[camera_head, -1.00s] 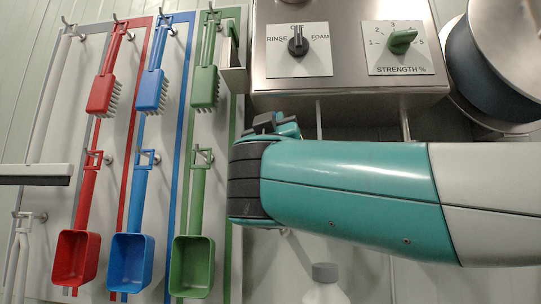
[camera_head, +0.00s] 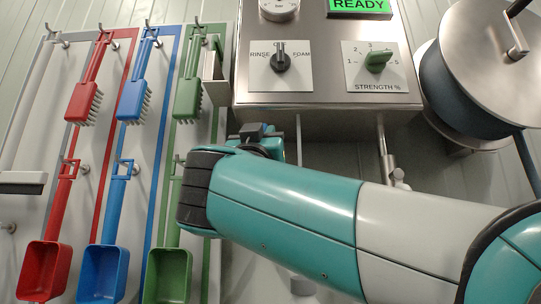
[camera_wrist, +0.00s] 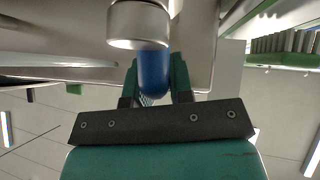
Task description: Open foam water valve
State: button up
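A steel control box has a knob (camera_head: 280,62) marked RINSE and FOAM, its pointer up between the two words. In the head view, my gripper (camera_head: 258,135) is under the box's lower left edge, mostly hidden behind my arm. In the wrist view, my gripper (camera_wrist: 155,85) has its two fingers apart, one on each side of a blue rounded part (camera_wrist: 153,68) below a metal cylinder (camera_wrist: 138,25). I cannot tell whether the fingers touch it, or whether it is the foam water valve's handle. A metal pipe fitting (camera_head: 397,178) hangs below the box's right side.
A hose reel (camera_head: 475,62) is at right. Red (camera_head: 83,101), blue (camera_head: 132,100) and green (camera_head: 188,98) brushes hang at left, with scoops below.

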jog(key=o, duration=0.4)
jog(key=shift+s, duration=0.1)
jog(key=shift+c, duration=0.2)
jog(key=b+v, duration=1)
jog(key=v, duration=0.7)
jog(key=shift+s+f, duration=0.15)
